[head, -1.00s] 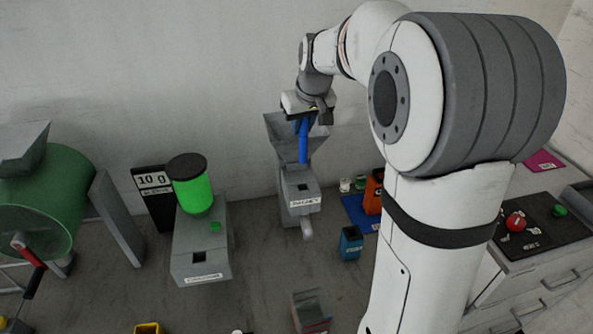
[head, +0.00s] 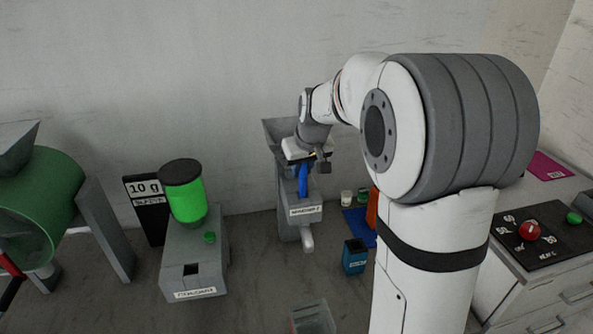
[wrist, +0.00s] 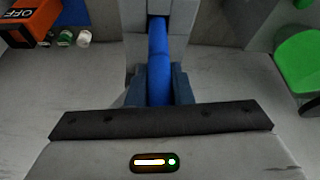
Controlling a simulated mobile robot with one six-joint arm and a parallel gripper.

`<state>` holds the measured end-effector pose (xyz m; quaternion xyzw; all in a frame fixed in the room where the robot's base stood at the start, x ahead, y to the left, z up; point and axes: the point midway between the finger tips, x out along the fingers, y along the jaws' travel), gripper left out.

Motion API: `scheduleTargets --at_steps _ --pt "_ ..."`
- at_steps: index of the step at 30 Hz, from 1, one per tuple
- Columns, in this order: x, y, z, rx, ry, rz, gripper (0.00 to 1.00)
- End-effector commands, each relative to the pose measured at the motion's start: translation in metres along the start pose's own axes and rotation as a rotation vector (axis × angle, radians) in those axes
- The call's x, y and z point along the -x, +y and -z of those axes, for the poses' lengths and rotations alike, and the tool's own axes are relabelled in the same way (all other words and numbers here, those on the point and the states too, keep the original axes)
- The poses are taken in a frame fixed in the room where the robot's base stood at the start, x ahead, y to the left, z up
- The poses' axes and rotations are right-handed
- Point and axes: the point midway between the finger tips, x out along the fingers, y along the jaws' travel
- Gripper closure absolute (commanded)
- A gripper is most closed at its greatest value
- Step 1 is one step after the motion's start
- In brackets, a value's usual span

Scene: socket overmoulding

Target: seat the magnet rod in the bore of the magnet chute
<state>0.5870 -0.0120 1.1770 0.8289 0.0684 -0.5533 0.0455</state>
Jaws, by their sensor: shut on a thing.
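The magnet rod (head: 303,181) is a blue cylinder, held roughly upright below my gripper (wrist: 159,88). The gripper is shut on the rod, with a finger on each side of it in the wrist view. The magnet chute (head: 288,222) is a grey labelled box with a hopper behind and a pale spout at its lower front. The rod's lower end meets the chute's top at the dark bore opening (wrist: 157,18). How deep it sits in the bore is hidden.
A grey dispenser (head: 186,268) with a green jar (head: 186,202) stands left of the chute. A blue bin (head: 355,258) stands to its right, near small jars (head: 347,198) and a blue mat (head: 357,230). A control panel (head: 535,232) is at far right.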

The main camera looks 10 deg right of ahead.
Motion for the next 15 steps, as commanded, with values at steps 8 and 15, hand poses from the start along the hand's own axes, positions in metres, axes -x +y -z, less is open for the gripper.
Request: scheduleTargets --at_steps 8,15 --pt "-0.007 0.0 -0.003 0.001 0.0 0.0 1.0" --pt "-0.011 -0.001 -0.004 0.001 0.001 0.0 1.0"
